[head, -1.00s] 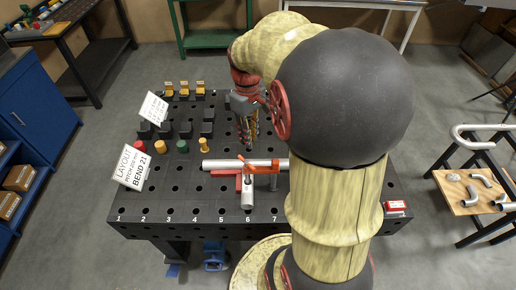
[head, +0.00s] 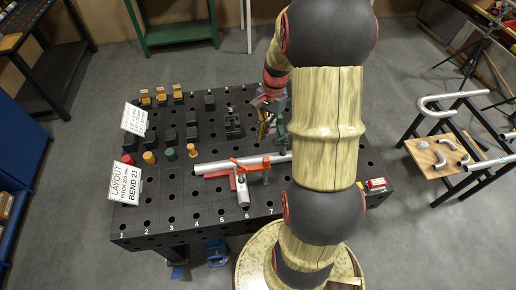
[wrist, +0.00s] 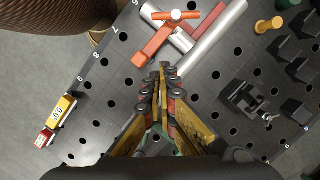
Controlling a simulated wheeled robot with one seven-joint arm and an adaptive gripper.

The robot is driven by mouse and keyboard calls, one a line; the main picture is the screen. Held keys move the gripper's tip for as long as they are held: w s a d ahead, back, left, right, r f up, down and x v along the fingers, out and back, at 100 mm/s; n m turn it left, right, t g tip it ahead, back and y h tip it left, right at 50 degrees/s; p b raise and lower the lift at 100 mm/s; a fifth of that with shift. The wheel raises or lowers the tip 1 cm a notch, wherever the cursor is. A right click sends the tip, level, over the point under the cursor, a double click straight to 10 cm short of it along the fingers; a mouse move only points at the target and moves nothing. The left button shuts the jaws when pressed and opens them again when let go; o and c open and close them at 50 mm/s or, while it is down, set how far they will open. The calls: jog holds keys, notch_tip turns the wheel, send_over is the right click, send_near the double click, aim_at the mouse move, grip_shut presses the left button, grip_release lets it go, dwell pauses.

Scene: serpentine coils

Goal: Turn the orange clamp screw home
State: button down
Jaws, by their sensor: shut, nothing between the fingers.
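In the wrist view the clamp's orange arm (wrist: 150,45) is at the upper middle. I cannot tell how far the screw is turned. My gripper (wrist: 165,68) is shut and empty, its fingertips together. In the head view my gripper (head: 264,132) hangs behind the long tube, apart from the clamp. My arm hides part of the tube's right end.
A red bar (head: 216,175) lies beside the short silver tube. A dark toggle fixture (head: 232,124), black blocks and coloured pegs (head: 170,154) stand at the left and back. The front table strip is mostly clear.

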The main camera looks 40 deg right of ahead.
aim_at(240, 165)
jog(key=a+f, duration=0.1)
jog(key=f, duration=0.1)
jog(key=a+f, duration=0.2)
jog(key=f, duration=0.1)
jog(key=s+a+f, duration=0.1)
jog(key=a+f, duration=0.1)
jog(key=f, duration=0.1)
jog(key=shift+a+f, duration=0.25)
jog(key=shift+a, duration=0.4)
jog(key=shift+s+a+r+m+p, duration=0.25)
jog(key=shift+a+m+p, duration=0.15)
jog(key=shift+a+m, duration=0.15)
jog(key=shift+s+a+f+m+t+p, duration=0.1)
jog(key=shift+s+a+m+t+p, duration=0.15)
jog(key=shift+m, duration=0.4)
jog(key=shift+s+a+r+m+t+p, duration=0.15)
jog(key=shift+m+p, duration=0.15)
jog(key=shift+m, duration=0.35)
jog(key=shift+s+a+f+m+t+p, duration=0.1)
jog(key=shift+a+f+m+t+p, duration=0.15)
jog(key=shift+m, duration=0.4)
jog(key=shift+d+r, duration=0.1)
